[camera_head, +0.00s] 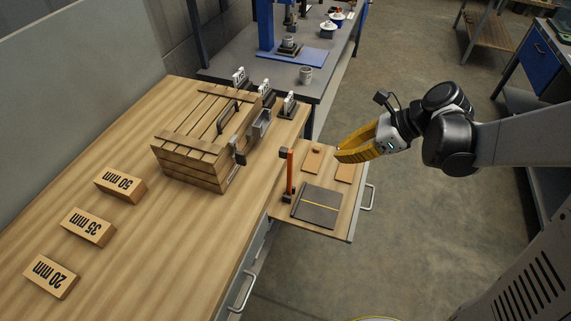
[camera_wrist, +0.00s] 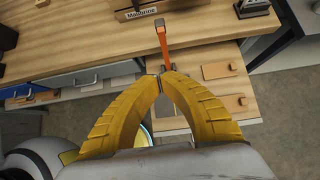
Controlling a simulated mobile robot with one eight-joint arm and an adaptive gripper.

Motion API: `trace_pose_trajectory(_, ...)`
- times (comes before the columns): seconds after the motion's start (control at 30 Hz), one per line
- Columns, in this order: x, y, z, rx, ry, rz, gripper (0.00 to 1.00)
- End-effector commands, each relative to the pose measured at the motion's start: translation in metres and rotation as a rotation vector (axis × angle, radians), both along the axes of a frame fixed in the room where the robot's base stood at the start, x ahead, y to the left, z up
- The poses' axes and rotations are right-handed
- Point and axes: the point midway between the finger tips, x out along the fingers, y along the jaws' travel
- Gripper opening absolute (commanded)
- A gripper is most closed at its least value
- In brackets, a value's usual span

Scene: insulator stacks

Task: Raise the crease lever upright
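The crease lever (camera_head: 290,172) is an orange bar on a dark base at the left edge of a pull-out board. It looks close to upright in the head view. In the wrist view the lever (camera_wrist: 163,42) rises beyond my fingertips, its lower part hidden behind them. The dark creasing plate (camera_head: 318,205) with a yellow line lies flat beside the lever, mostly hidden in the wrist view. My gripper (camera_head: 340,154) has yellow fingers and hangs to the right of the lever, apart from it. Its tips (camera_wrist: 160,78) meet with nothing visible between them.
The pull-out board (camera_head: 335,228) also bears two small tan boards (camera_head: 312,160) with knobs. A slatted wooden crate (camera_head: 190,165) and blocks marked 50 mm (camera_head: 120,186), 35 mm (camera_head: 88,227) and 20 mm (camera_head: 52,277) stand on the wooden bench. Open floor lies to the right.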

Motion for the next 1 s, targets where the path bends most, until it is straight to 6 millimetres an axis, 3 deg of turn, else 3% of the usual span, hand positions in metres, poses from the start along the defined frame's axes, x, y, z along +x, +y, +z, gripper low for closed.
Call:
trace_pose_trajectory(0.1,-0.001,-0.010,0.001,0.036,-0.033,-0.027,0.00)
trace_pose_trajectory(0.23,0.001,-0.004,-0.006,0.043,-0.038,-0.027,0.00)
trace_pose_trajectory(0.7,0.024,0.061,-0.072,0.041,-0.036,-0.026,0.00)
trace_pose_trajectory(1.0,0.036,0.091,-0.067,0.040,-0.035,-0.027,0.00)
